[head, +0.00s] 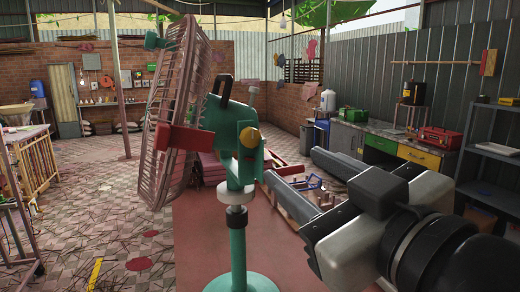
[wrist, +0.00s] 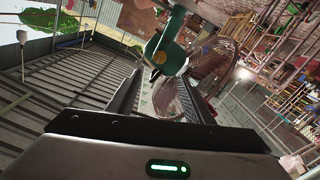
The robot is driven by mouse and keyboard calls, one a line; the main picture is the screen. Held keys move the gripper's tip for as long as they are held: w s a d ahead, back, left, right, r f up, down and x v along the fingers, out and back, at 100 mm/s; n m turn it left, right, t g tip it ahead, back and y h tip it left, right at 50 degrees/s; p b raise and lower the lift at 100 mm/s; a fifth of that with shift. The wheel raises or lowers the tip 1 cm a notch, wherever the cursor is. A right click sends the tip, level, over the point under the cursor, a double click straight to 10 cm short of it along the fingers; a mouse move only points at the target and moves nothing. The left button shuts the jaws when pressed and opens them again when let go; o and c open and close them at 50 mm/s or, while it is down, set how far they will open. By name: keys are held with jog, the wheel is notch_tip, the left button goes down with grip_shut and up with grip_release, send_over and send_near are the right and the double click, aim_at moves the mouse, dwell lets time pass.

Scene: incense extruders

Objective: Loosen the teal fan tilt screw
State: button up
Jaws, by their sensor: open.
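A pedestal fan with a teal stand (head: 238,245) and motor housing (head: 215,115) stands in the middle of the head view. Its pink grille (head: 178,110) faces left. A round yellow knob (head: 249,137), apparently the tilt screw, sits on the side of the teal tilt bracket. My gripper (head: 291,162) is right of the bracket, its two fingers apart and empty, pointing toward the fan. In the wrist view the yellow knob (wrist: 159,57) shows beyond and between the fingertips (wrist: 160,78), not touching them. The gripper is rolled relative to the upright fan.
A grey workbench (head: 395,145) with green and yellow drawers and a red toolbox (head: 438,138) stands at the right. A grey shelf (head: 492,150) is at the far right. Low clutter (head: 300,190) lies behind the gripper. Open tiled floor (head: 110,220) lies left of the fan.

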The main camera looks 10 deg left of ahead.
aim_at(253, 140)
jog(key=p+x, duration=0.5)
jog(key=x, duration=1.1)
jog(key=shift+w+a+f, duration=0.1)
jog(key=shift+w+a, duration=0.05)
jog(key=shift+w, duration=0.15)
jog(key=c, duration=1)
jog(key=shift+c, duration=0.2)
